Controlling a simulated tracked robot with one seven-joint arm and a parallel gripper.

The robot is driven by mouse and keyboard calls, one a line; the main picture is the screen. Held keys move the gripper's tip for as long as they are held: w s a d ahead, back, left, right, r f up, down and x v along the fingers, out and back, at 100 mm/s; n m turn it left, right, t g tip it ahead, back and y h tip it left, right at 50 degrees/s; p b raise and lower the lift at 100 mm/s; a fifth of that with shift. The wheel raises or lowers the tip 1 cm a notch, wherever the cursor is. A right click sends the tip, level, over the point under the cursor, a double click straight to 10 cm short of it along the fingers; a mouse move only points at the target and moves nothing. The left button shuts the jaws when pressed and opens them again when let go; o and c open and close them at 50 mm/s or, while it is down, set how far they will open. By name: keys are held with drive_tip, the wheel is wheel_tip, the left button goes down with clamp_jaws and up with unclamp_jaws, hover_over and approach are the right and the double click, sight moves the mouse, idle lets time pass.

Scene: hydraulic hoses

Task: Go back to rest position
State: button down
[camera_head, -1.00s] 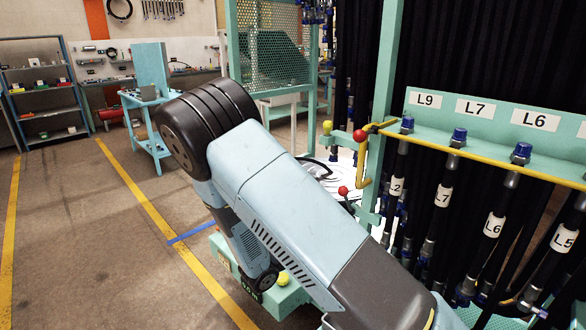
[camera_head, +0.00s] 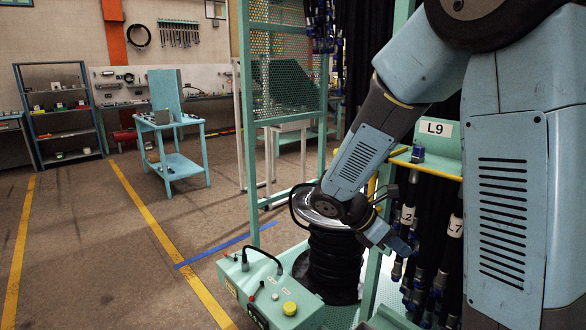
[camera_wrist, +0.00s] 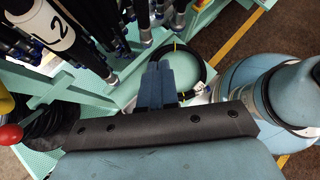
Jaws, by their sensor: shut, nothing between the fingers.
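My gripper (camera_head: 402,246) is in the head view right of centre, beside the black hose reel and in front of the hanging hoses. Its blue fingers are together and empty; they also show closed in the wrist view (camera_wrist: 157,85). My arm is bent, its links filling the right side of the head view and covering much of the hose rack.
The hose rack carries a label L9 (camera_head: 436,128). Black hose is wound on a reel (camera_head: 334,265). A teal control box (camera_head: 268,295) with a yellow button stands in front. A blue table (camera_head: 172,165) stands left; the floor there is clear.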

drive_tip(key=s+r+m+t+y, duration=0.6)
drive_tip(key=s+r+m+y, duration=0.4)
drive_tip(key=s+r+m, duration=0.4)
drive_tip(key=a+m, duration=0.1)
drive_tip(key=m, duration=0.4)
drive_tip(key=shift+r+m, duration=0.25)
drive_tip(key=shift+m, duration=0.05)
